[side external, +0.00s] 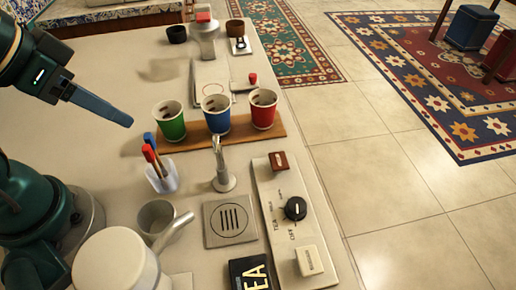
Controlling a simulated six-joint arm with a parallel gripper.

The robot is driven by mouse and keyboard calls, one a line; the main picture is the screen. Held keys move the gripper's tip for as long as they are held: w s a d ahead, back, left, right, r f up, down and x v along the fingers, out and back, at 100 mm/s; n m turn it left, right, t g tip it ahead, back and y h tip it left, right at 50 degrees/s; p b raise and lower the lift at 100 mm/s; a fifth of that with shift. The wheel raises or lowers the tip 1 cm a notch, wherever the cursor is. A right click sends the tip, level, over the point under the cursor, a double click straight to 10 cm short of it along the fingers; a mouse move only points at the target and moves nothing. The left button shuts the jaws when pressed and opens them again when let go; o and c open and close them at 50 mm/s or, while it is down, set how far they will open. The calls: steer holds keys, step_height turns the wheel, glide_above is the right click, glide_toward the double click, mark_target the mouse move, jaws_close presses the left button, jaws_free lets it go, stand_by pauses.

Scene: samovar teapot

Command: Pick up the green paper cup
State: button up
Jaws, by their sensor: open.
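The green paper cup (170,124) stands upright at the left end of a wooden board (190,137) on the table. A blue paper cup (216,115) stands in the middle of the board and a red paper cup (263,110) at its right end. Dark marks show inside the cups. My gripper (128,122) is in the air left of the green cup, apart from it. From this side its fingers overlap into one dark blue shape, and it holds nothing that I can see.
Red and blue markers stand in a clear holder (162,180) just in front of the green cup. A metal spout (222,165), a drain plate (229,220), a control panel (291,215) and a white kettle (115,262) are nearer. A grinder-like device (206,38) stands behind.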

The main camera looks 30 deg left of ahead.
steer(key=shift+o, duration=0.3)
steer(key=o, duration=0.7)
steer(key=shift+o, duration=0.2)
steer(key=n+g, duration=0.6)
steer(key=n, duration=0.3)
glide_above(168, 113)
steer(key=s+d, duration=0.1)
steer(key=d, duration=0.1)
step_height(168, 113, down, 7)
steer(key=shift+f, duration=2.2)
